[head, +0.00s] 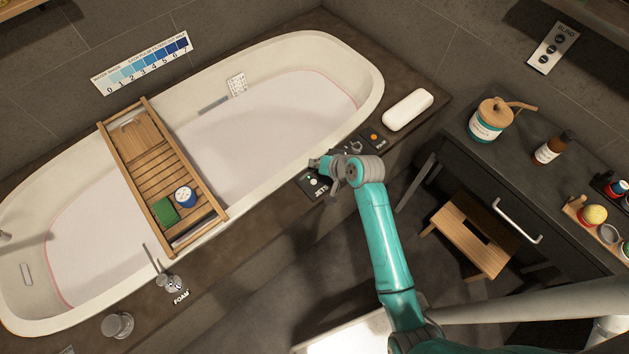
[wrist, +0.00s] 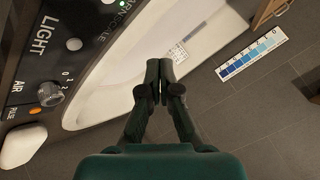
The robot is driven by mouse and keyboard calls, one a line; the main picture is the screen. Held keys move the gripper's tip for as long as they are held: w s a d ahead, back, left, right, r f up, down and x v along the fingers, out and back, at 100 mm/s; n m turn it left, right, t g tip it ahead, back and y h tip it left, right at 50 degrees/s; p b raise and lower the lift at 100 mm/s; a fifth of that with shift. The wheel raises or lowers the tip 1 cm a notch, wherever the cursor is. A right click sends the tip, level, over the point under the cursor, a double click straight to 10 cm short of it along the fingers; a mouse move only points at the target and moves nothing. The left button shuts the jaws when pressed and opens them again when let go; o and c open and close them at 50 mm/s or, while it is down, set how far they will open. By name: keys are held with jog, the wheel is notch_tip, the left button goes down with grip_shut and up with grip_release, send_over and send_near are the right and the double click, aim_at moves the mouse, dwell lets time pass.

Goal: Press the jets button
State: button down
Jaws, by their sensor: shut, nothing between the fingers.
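The panel marked JETS (head: 320,193) is a small dark plate on the tub's near ledge in the head view, with a small light spot on it. The button itself is too small to make out clearly and is partly crowded by my arm. My gripper (head: 316,163) is close to this panel, on its tub side, and appears above the ledge. In the wrist view my gripper (wrist: 158,72) has its dark fingers together with nothing between them. I cannot tell whether it touches anything. The JETS label does not show in the wrist view.
The wrist view shows a LIGHT label (wrist: 42,38), a pale round button (wrist: 74,44), a dial (wrist: 50,94) and an orange button (wrist: 37,110). A wooden tub tray (head: 150,150), white cushion (head: 408,110) and FOAM lever (head: 170,282) stand around the tub. A stool (head: 466,236) is right.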

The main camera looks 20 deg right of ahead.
aim_at(315, 183)
jog(key=shift+f, duration=4.25)
jog(key=shift+f, duration=0.15)
jog(key=shift+f, duration=0.25)
jog(key=shift+f, duration=0.4)
jog(key=shift+r, duration=0.8)
jog(key=shift+r, duration=2.5)
